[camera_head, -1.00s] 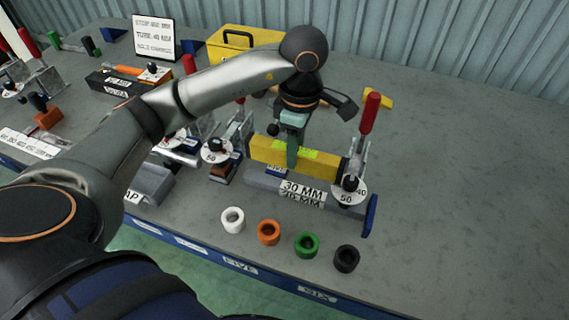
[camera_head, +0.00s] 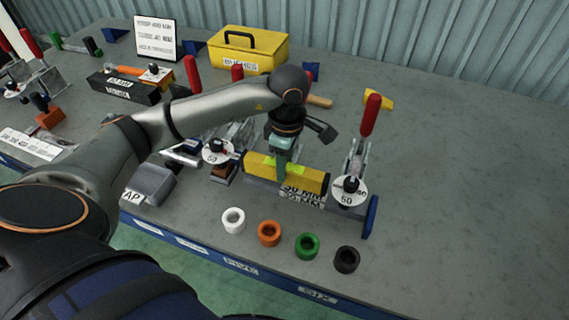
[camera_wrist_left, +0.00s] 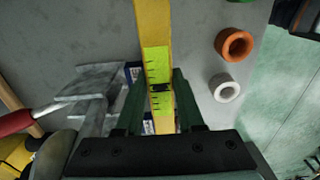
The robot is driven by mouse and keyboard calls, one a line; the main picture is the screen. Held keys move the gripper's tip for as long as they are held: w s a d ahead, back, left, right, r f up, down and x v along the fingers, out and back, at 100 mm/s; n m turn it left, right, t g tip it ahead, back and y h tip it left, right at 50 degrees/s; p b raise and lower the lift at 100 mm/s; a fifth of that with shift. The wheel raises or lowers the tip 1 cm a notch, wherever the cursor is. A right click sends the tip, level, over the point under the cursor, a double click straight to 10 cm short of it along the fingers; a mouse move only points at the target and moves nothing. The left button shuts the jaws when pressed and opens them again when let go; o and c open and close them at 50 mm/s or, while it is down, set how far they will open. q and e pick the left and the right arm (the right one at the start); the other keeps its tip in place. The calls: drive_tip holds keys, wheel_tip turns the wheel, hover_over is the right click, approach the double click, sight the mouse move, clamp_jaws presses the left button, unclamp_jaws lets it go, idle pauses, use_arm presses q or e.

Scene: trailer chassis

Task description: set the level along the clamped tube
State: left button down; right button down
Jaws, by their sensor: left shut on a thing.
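The yellow level (camera_head: 311,182) is a long bar with a yellow-green window, lying lengthwise above the grey clamped tube marked 30 MM. It hides most of the tube and covers part of the 30 MM label (camera_head: 303,196). I cannot tell whether level and tube touch. My left gripper (camera_head: 281,170) is shut on the level near its middle, from above. In the left wrist view the level (camera_wrist_left: 155,32) runs between the two green fingers (camera_wrist_left: 160,105), with its window between them. My right gripper is not in view.
A red-handled clamp (camera_head: 368,115) with a round dial (camera_head: 349,191) stands at the level's right end; another dial (camera_head: 217,151) stands left. White (camera_head: 233,220), orange (camera_head: 269,233), green (camera_head: 307,245) and black (camera_head: 346,259) rings lie in front. The bench at right is clear.

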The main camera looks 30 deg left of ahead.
use_arm(q)
drive_tip(key=shift+f+b, duration=0.35)
drive_tip(key=shift+f, duration=0.1)
drive_tip(key=c, duration=0.5)
unclamp_jaws()
drive_tip(key=shift+r, duration=0.1)
drive_tip(key=shift+r+p, duration=0.25)
drive_tip(key=shift+p, duration=0.1)
drive_tip(key=shift+d+r+p, duration=0.2)
drive_tip(key=shift+r+p, duration=0.4)
drive_tip(key=shift+r, duration=5.7)
